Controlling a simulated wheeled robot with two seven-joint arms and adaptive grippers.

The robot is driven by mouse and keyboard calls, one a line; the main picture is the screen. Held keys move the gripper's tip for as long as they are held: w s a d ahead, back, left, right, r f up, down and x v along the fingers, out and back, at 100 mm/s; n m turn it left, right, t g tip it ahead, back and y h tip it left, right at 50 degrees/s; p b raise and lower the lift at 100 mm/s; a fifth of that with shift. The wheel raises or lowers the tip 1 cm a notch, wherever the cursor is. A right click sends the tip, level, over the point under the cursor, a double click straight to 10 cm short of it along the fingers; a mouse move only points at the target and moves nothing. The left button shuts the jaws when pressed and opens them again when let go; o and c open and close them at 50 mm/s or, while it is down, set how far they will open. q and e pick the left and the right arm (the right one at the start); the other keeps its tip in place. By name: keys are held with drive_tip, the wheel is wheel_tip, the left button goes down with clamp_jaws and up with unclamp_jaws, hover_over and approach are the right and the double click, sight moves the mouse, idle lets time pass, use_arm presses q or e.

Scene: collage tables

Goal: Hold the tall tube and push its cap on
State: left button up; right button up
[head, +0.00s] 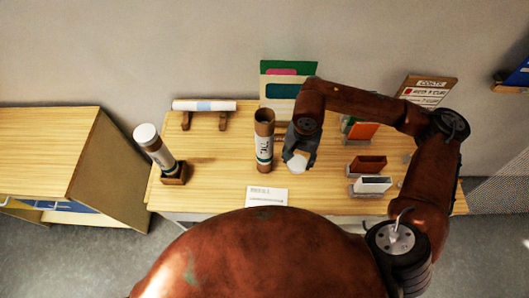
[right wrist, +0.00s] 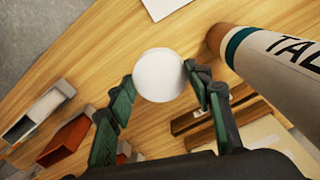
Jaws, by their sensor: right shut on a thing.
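The tall tube (head: 264,150) stands upright on the table, brown at the top, with a dark band and a pale label. Its top end looks open. In the right wrist view the tube (right wrist: 275,62) runs in from the right, its label partly cut off. My right gripper (head: 299,160) is shut on a round white cap (head: 296,165), just right of the tube and apart from it. The cap (right wrist: 160,76) shows between the two fingers in the right wrist view. My left gripper is not in view.
A second tube (head: 157,152) with a white cap leans in a wooden block at left. A white roll (head: 204,106) lies on a wooden rack at the back. A card (head: 267,196) lies in front of the tall tube. Small holders (head: 367,164) stand at right.

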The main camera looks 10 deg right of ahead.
drive_tip(key=w+n, duration=0.1)
drive_tip(key=n, duration=0.3)
drive_tip(key=w+d+n, duration=0.1)
drive_tip(key=n, duration=0.1)
drive_tip(key=shift+w+f+n, duration=0.1)
drive_tip(key=shift+w+n, duration=0.2)
